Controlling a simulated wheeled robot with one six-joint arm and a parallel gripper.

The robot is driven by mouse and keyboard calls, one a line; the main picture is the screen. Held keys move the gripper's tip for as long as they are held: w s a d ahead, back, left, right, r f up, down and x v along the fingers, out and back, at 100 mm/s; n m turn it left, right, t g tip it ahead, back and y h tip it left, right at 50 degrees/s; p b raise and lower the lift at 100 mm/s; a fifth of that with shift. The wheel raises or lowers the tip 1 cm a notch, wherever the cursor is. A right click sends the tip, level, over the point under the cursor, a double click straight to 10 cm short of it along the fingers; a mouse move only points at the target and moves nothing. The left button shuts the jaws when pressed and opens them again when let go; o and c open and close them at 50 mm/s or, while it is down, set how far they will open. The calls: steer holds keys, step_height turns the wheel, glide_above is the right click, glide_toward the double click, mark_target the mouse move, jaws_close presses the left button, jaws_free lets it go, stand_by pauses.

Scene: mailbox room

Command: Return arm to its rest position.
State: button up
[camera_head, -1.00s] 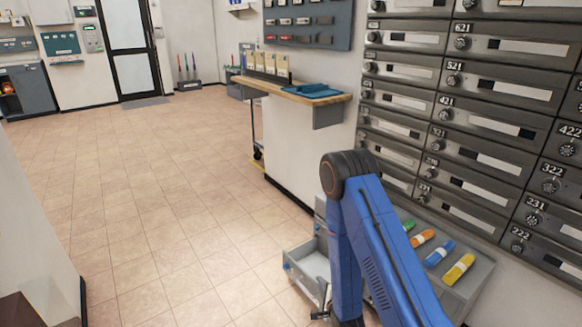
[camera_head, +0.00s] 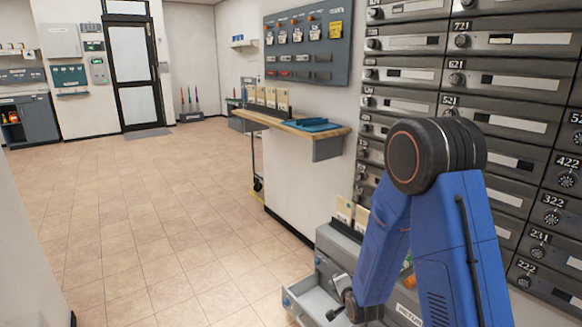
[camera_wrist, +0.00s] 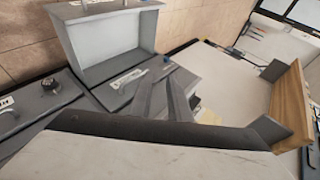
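My blue arm is folded with its dark elbow raised at the right of the head view. My gripper (camera_head: 345,300) hangs low beside the grey cabinet (camera_head: 340,245), partly hidden by the arm. In the wrist view my gripper's two dark fingers (camera_wrist: 164,98) stand a little apart with nothing between them. They point over the grey cabinet top, towards a pulled-out drawer (camera_wrist: 92,50) that looks empty. The drawer (camera_head: 310,300) also shows standing open in the head view.
The wall of grey mailboxes (camera_head: 500,75) stands close on the right. A wooden counter (camera_head: 290,125) with a blue tray (camera_head: 306,124) juts out ahead. The tiled floor (camera_head: 150,220) to the left is clear, up to a door at the back.

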steer(key=s+d+r+n+g, duration=0.1)
steer(key=s+d+r+n, duration=0.1)
steer(key=s+d+r, duration=0.3)
steer(key=s+r+n+g+h, duration=0.15)
steer(key=s+r, duration=0.25)
steer(key=r, duration=0.4)
steer(key=s+d+r+n, duration=0.3)
steer(key=s+r, duration=0.1)
steer(key=r, duration=0.2)
steer(key=s+d+r+n+g, duration=0.1)
steer(key=s+r+n, duration=0.1)
steer(key=s, duration=0.7)
steer(key=s+d+r+n+g, duration=0.1)
steer(key=s+r, duration=0.3)
steer(key=s, duration=0.5)
steer(key=s+d+r+n+g, duration=0.1)
steer(key=s+d+r+n, duration=0.2)
steer(key=s, duration=0.5)
steer(key=shift+s+r, duration=0.4)
steer(key=shift+r, duration=0.1)
